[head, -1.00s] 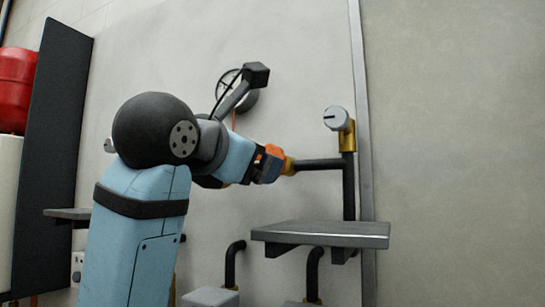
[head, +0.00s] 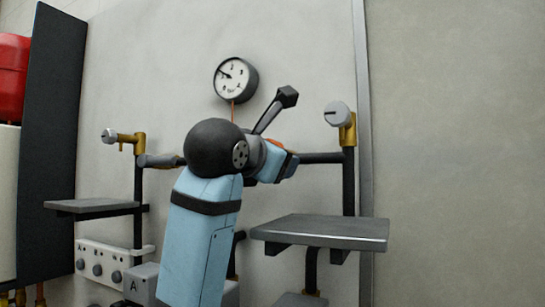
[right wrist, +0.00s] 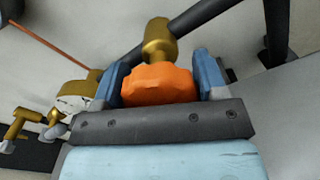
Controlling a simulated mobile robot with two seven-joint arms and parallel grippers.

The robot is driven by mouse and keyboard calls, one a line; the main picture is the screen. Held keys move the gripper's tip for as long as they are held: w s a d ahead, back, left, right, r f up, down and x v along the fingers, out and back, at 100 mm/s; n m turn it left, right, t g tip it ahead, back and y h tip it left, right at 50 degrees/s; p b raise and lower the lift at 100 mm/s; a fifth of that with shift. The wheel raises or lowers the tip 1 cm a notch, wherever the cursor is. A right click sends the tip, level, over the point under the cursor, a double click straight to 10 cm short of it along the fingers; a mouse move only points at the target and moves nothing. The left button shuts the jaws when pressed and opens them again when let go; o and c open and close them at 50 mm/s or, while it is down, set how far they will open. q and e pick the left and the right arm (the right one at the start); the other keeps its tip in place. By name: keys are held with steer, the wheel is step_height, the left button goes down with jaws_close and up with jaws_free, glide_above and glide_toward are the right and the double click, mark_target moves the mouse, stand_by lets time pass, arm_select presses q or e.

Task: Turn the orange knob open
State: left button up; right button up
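The orange knob (right wrist: 160,85) sits on a brass stem (right wrist: 158,40) on the dark pipe. In the right wrist view it lies between the two blue fingers of my right gripper (right wrist: 161,72), which appear closed against its sides. In the head view only a sliver of the orange knob (head: 275,145) shows past my right arm. My left gripper is in neither current view.
A round gauge (head: 235,78) hangs above on the wall. A brass fitting with a grey cap (head: 337,113) stands to the right, another (head: 110,136) to the left. Grey shelves jut out at right (head: 320,229) and left (head: 91,206), with grey boxes (head: 142,282) below.

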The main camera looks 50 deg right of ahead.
steer(key=c, duration=0.4)
steer(key=shift+n, duration=0.5)
steer(key=shift+n+b, duration=0.6)
steer(key=shift+n, duration=0.3)
steer(key=n, duration=0.2)
steer(key=shift+n+b, duration=0.4)
steer(key=shift+n, duration=0.7)
